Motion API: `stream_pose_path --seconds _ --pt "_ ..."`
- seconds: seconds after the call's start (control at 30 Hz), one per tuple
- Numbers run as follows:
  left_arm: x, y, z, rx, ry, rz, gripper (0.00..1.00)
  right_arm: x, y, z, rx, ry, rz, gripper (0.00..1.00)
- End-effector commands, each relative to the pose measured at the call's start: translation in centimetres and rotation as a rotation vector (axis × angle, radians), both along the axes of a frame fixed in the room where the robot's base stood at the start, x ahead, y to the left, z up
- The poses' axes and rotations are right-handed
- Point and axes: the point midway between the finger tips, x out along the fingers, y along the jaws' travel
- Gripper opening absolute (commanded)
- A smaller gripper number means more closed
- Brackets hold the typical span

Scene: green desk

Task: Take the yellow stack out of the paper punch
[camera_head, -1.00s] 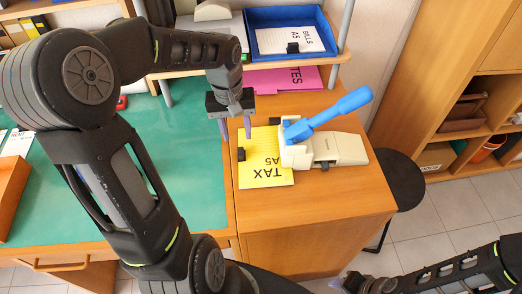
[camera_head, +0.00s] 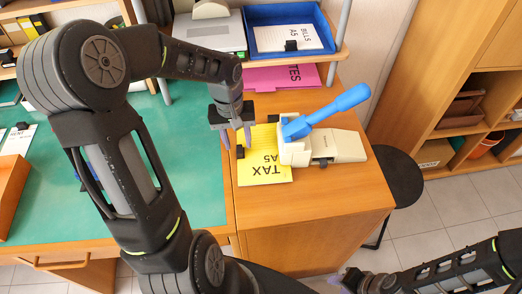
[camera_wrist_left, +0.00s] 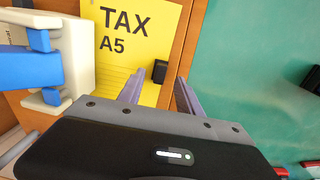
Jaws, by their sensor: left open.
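The yellow stack (camera_head: 265,172), marked TAX A5, lies on the wooden top with its right edge in the white paper punch (camera_head: 343,147). The punch has a blue lever (camera_head: 328,112), which slants up to the right. A black clip (camera_head: 240,152) sits on the stack's left edge. My left gripper (camera_head: 237,146) is open above that edge. In the left wrist view, the clip (camera_wrist_left: 160,71) appears between the fingertips of my left gripper (camera_wrist_left: 159,80), with nothing held. My right gripper (camera_head: 345,281) is at the bottom edge, far from the stack; its jaws are unclear.
A pink folder (camera_head: 283,77) lies behind the punch, under a shelf with a blue tray (camera_head: 290,16). The green desk top (camera_head: 190,170) is left of the wooden top. A black stool (camera_head: 400,178) stands at the right. The wood in front of the stack is clear.

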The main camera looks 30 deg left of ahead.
Motion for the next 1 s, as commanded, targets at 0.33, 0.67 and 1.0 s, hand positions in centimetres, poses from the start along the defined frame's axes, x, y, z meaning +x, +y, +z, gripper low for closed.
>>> stream_pose_path --seconds 0.33,0.67,1.0 --pt "0.1 -0.2 -3.0 0.000 0.000 -0.001 0.42 0.0 0.0 0.1 0.000 0.000 0.000 0.36" --pt "0.1 -0.2 -2.9 0.000 0.000 -0.001 0.42 0.0 0.0 0.1 0.000 0.000 0.000 0.36" --pt "0.1 -0.2 -2.9 0.000 0.000 -0.001 0.28 0.0 0.0 0.1 0.000 0.000 0.000 0.36"
